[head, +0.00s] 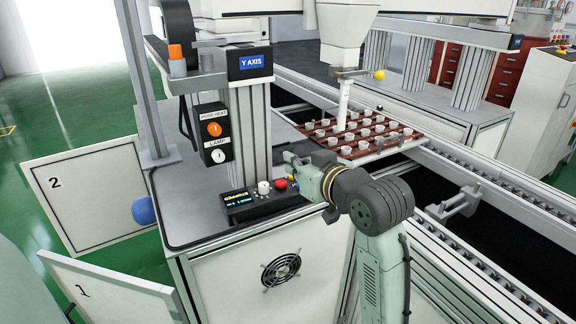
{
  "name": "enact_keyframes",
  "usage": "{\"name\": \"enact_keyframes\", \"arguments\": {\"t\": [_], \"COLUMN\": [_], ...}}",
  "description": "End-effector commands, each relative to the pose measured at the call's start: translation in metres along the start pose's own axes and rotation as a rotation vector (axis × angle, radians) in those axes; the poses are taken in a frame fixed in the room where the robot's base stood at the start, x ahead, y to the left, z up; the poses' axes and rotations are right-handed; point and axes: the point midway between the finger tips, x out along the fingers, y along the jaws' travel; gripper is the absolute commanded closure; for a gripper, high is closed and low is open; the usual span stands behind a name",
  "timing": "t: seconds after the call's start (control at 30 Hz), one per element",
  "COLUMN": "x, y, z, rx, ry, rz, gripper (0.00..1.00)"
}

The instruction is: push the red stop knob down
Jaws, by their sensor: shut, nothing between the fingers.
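The red stop knob (281,184) stands on the small black control box (250,206) on the grey machine top. A white knob (264,188) is just to its left. My gripper (289,157) comes in from the right. Its dark fingers are shut and empty, and they show a little above the red knob and to its right in the picture. A gap shows between the fingers and the knob, but I cannot tell the height difference.
Behind the box stands a metal post with a mode switch panel (214,133) and a Y AXIS display (251,62). A tray of white pots (385,150) sits on the conveyor behind my arm. A blue ball (143,210) is at the left. The machine top left of the box is clear.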

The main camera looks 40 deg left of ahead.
Motion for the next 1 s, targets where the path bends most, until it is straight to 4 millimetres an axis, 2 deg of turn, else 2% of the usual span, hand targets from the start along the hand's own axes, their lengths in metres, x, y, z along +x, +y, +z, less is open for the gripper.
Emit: {"name": "enact_keyframes", "arguments": {"t": [0.13, 0.33, 0.5, 1.0], "x": [-0.033, -0.059, -0.066, -0.066], "y": [0.001, 0.000, 0.000, 0.000], "z": [0.004, 0.003, 0.002, 0.002], "rx": [-0.001, 0.000, 0.000, 0.001], "ry": [0.001, -0.001, -0.001, -0.002], "rz": [0.002, 0.001, -0.001, -0.001], "gripper": [1.00, 1.00, 1.00, 1.00]}}
